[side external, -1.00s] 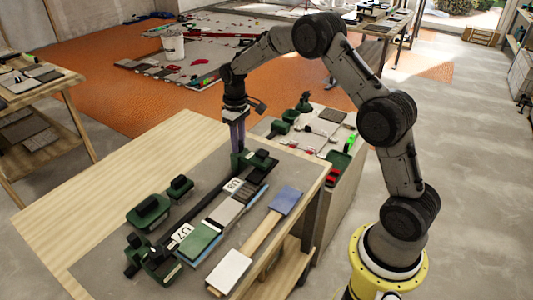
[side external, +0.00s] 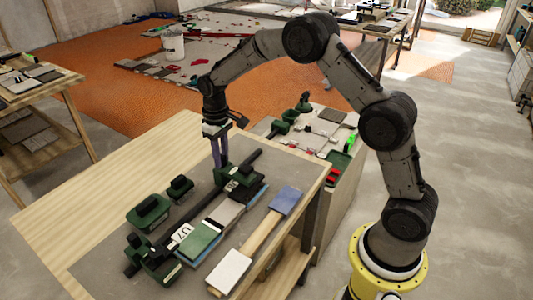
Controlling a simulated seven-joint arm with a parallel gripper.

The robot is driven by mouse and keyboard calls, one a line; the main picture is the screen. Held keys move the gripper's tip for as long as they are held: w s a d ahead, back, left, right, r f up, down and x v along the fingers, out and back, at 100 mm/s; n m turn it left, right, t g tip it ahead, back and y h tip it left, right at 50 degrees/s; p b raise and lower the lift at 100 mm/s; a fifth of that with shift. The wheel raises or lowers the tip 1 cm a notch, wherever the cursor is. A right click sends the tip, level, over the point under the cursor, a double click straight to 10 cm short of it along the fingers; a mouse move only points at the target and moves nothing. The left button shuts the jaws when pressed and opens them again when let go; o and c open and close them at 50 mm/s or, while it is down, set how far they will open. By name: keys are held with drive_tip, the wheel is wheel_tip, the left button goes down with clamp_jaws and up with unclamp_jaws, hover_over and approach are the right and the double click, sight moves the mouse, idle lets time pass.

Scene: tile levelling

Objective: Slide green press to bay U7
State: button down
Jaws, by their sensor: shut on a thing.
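The green press (side external: 243,180) sits on a long dark rail (side external: 212,206) on the bench. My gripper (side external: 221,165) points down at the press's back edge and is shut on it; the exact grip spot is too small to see. A white label (side external: 182,232) that seems to read U7 lies beside the rail, nearer its lower-left end. The press stands up the rail from that label, with a second, partly hidden label (side external: 231,187) close under it. A green tile (side external: 199,240) and a grey tile (side external: 225,212) lie along the rail's right side.
Another dark green clamp-like block (side external: 150,259) stands at the rail's lower-left end. Two green-and-black tools (side external: 149,211) lie left of the rail. A white tile (side external: 228,268), a wooden strip and a blue tile (side external: 286,200) lie to the right. The bench's left side is clear.

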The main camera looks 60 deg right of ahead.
drive_tip(key=a, duration=2)
drive_tip(key=shift+w+a+r, duration=0.15)
drive_tip(key=shift+a, duration=0.2)
idle(0.4)
drive_tip(key=c, duration=0.7)
unclamp_jaws()
wheel_tip(320, 180, up, 7)
drive_tip(key=shift+f, duration=0.15)
